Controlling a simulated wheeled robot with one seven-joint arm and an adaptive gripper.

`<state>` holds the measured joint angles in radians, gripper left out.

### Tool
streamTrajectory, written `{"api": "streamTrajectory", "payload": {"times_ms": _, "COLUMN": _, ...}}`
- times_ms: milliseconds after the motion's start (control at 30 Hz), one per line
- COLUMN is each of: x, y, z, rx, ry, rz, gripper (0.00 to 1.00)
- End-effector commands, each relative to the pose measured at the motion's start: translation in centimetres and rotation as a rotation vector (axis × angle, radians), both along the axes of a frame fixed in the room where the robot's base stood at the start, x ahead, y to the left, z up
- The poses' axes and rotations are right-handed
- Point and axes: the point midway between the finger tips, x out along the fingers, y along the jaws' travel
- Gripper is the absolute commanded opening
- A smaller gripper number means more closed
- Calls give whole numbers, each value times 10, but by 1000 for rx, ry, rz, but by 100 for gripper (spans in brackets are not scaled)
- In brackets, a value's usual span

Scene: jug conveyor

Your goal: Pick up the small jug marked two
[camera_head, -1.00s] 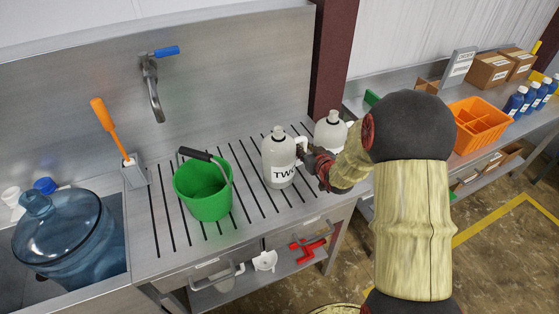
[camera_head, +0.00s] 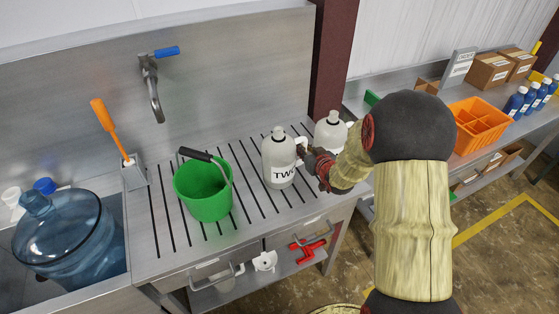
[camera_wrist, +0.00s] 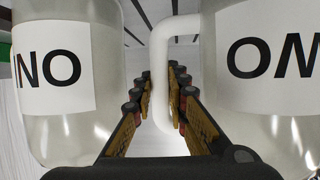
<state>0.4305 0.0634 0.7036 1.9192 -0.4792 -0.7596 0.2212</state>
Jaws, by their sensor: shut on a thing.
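The small white jug marked TWO (camera_head: 279,160) stands upright on the slotted drainboard, its label facing the head camera. In the wrist view the same jug (camera_wrist: 262,120) is at the right, its label upside down. Its white handle (camera_wrist: 160,60) passes between the fingers of my gripper (camera_wrist: 163,80). My gripper (camera_head: 310,162) comes in from the right in the head view and is shut on that handle. A second white jug (camera_head: 331,130) stands behind and to the right. It shows at the left of the wrist view (camera_wrist: 65,120), with part of its label readable.
A green bucket (camera_head: 203,188) stands left of the jug. A tap (camera_head: 151,85), an orange-handled brush (camera_head: 107,118) and a big blue water bottle (camera_head: 65,235) are farther left. An orange crate (camera_head: 475,124) sits on the right bench. The second jug is close beside my gripper.

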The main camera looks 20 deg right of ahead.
Motion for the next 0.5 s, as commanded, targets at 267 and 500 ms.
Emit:
{"api": "streamTrajectory", "payload": {"times_ms": 267, "x": 1, "y": 0, "z": 2, "rx": 0, "ry": -3, "rz": 0, "gripper": 0}}
{"api": "streamTrajectory", "payload": {"times_ms": 500, "x": 1, "y": -1, "z": 15, "rx": -2, "ry": -4, "rz": -1, "gripper": 0}}
